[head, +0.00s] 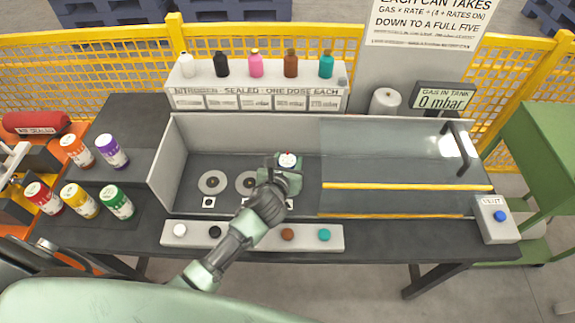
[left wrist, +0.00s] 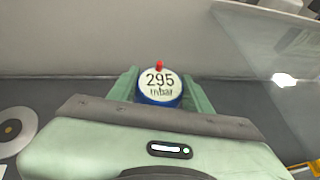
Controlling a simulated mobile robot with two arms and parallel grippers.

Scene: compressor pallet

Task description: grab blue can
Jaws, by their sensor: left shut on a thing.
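The blue can (left wrist: 160,87) is between the two green fingers of my left gripper (left wrist: 163,92) in the left wrist view. Its round white top reads "295 mbar" and has a red nub; a blue rim shows below. In the head view my left gripper (head: 287,166) is shut on the can, whose white top (head: 287,159) shows between the fingers inside the open-fronted chamber. The can's lower body is hidden by the gripper. My right gripper is not in view.
Round discs (head: 212,182) lie on the chamber floor left of my gripper. Red, yellow, green, orange and purple cans (head: 80,200) stand at the left. A button strip (head: 250,236) runs in front; a glass cover (head: 390,150) is at the right. Several bottles (head: 256,64) stand behind.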

